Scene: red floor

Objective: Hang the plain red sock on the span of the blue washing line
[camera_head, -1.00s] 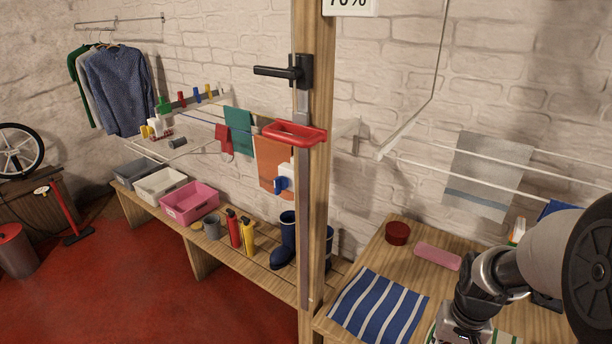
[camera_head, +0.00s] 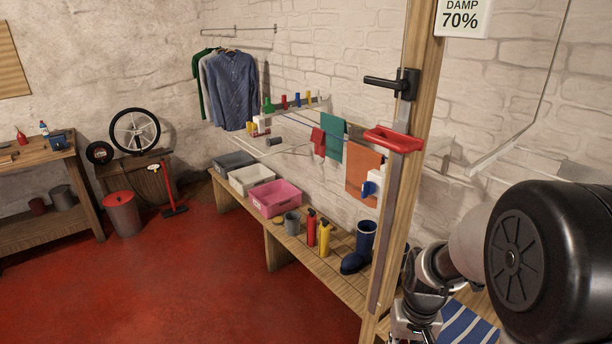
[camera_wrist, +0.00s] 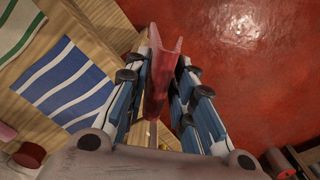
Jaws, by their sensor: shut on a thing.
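My gripper (camera_wrist: 163,66) is shut on a red sock (camera_wrist: 160,85), which hangs between the two blue-sided fingers in the wrist view. No pattern shows on its visible part. In the head view my gripper is only partly visible at the bottom edge, and the sock cannot be made out there. Thin lines run along the brick wall beyond the wooden post. A small red cloth (camera_head: 318,142), a teal cloth (camera_head: 332,138) and an orange cloth (camera_head: 362,168) hang there.
A bench (camera_head: 322,270) below carries bins, bottles and blue boots (camera_head: 360,250). Red floor (camera_head: 190,290) is clear at the left. A striped blue cloth (camera_wrist: 68,88) lies beside my gripper.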

